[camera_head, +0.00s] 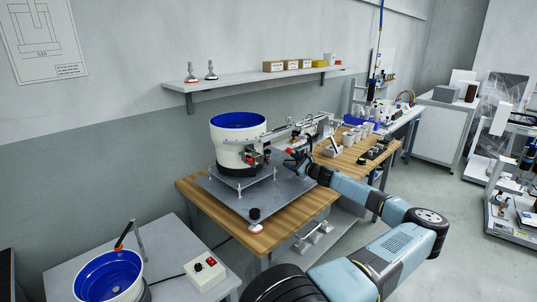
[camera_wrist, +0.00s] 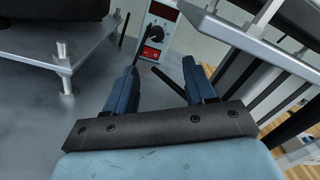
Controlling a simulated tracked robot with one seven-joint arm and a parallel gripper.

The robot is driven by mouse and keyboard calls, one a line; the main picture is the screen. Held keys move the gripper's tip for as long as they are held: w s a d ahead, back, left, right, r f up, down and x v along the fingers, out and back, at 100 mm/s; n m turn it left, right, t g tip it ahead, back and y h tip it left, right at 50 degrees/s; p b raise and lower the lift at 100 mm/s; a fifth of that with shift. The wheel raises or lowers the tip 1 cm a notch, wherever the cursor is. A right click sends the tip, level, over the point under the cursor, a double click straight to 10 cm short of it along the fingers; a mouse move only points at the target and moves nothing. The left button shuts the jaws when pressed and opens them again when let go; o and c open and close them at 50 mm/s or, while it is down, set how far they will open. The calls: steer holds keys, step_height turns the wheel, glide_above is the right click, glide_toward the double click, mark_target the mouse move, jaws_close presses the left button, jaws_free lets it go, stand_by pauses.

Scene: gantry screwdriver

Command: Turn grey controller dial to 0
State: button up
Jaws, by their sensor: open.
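In the wrist view a light grey controller box (camera_wrist: 168,17) stands upright at the top middle. Its round black dial (camera_wrist: 156,33) is on the front face, below a dark red display and above a red switch (camera_wrist: 150,53). The dial's markings are too small to read. My gripper (camera_wrist: 160,68) is open, its two blue fingers apart and pointing toward the box. The dial lies beyond the fingertips, and nothing is held. In the head view my gripper (camera_head: 297,160) is over the workbench, right of the white feeder bowl; I cannot make out the grey controller there.
The feeder bowl (camera_head: 238,127) stands on a metal plate (camera_head: 225,196) on the wooden bench. A metal rail (camera_wrist: 250,42) runs close to the right finger. A dark rod (camera_wrist: 167,79) lies between the fingers. Another controller box (camera_head: 205,271) sits on the front-left table.

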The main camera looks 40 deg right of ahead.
mark_target(269, 152)
steer(key=w, duration=0.4)
steer(key=w+a, duration=0.1)
steer(key=w, duration=0.8)
steer(key=shift+a, duration=0.3)
steer(key=shift+c, duration=0.4)
jaws_close()
steer(key=shift+n, duration=0.5)
steer(key=shift+o, duration=0.4)
jaws_free()
